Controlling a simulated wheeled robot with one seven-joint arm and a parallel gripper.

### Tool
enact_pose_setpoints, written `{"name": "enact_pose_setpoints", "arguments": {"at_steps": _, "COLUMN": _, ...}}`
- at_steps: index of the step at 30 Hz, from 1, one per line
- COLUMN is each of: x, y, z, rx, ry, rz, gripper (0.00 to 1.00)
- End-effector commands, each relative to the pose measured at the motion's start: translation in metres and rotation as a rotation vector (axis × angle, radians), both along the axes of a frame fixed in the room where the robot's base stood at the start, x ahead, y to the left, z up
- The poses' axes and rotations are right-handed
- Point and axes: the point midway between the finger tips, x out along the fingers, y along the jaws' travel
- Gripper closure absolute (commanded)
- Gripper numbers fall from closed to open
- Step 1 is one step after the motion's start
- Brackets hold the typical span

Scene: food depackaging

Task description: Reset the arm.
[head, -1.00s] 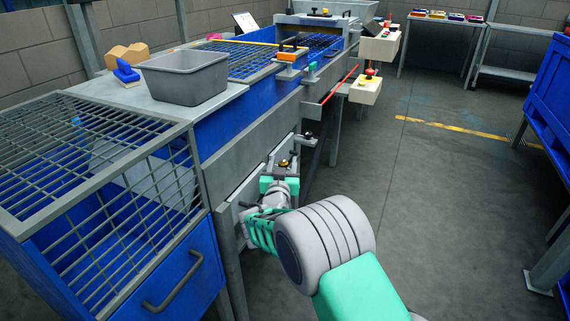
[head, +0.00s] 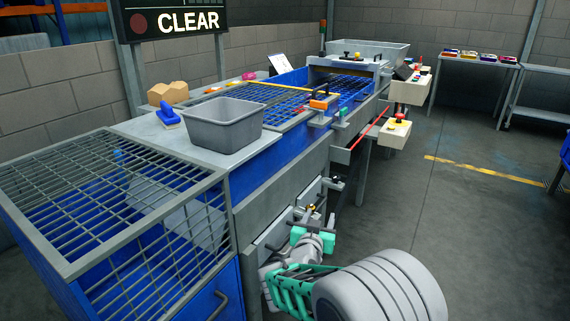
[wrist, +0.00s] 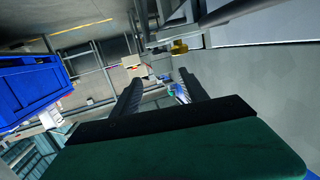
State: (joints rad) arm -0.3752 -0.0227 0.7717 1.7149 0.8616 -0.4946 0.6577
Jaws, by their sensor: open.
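My arm reaches from the lower right of the head view to the side of the blue and grey machine (head: 270,210). My gripper (head: 312,214) is low beside the machine's side panel, close to a dark latch or handle there. I cannot tell whether it touches it. In the wrist view the two dark fingers of my gripper (wrist: 160,78) stand apart, with nothing visibly held between them. A grey machine surface lies close on the right of that view.
A grey bin (head: 222,125), a blue-handled tool (head: 168,117) and cardboard-coloured blocks (head: 168,93) stand on the machine's top. A wire grid (head: 110,200) covers its near end. A sign (head: 178,22) reads CLEAR. Open floor (head: 470,230) lies to the right.

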Motion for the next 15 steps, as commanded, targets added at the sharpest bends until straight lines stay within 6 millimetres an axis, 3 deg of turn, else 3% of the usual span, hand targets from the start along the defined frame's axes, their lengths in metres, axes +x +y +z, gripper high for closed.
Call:
{"name": "enact_pose_setpoints", "arguments": {"at_steps": 1, "x": -0.009, "y": -0.017, "z": 0.056, "rx": 0.040, "ry": 0.060, "rz": -0.040, "gripper": 0.49}}
{"name": "enact_pose_setpoints", "arguments": {"at_steps": 3, "x": -0.032, "y": -0.035, "z": 0.090, "rx": 0.097, "ry": 0.203, "rz": -0.075, "gripper": 0.49}}
{"name": "enact_pose_setpoints", "arguments": {"at_steps": 6, "x": -0.076, "y": -0.044, "z": 0.131, "rx": 0.167, "ry": 0.416, "rz": -0.070, "gripper": 0.49}}
{"name": "enact_pose_setpoints", "arguments": {"at_steps": 8, "x": -0.108, "y": -0.042, "z": 0.157, "rx": 0.198, "ry": 0.542, "rz": -0.038, "gripper": 0.49}}
{"name": "enact_pose_setpoints", "arguments": {"at_steps": 12, "x": -0.194, "y": -0.024, "z": 0.219, "rx": 0.233, "ry": 0.824, "rz": 0.100, "gripper": 0.49}}
{"name": "enact_pose_setpoints", "arguments": {"at_steps": 15, "x": -0.252, "y": -0.008, "z": 0.251, "rx": 0.222, "ry": 0.983, "rz": 0.220, "gripper": 0.49}}
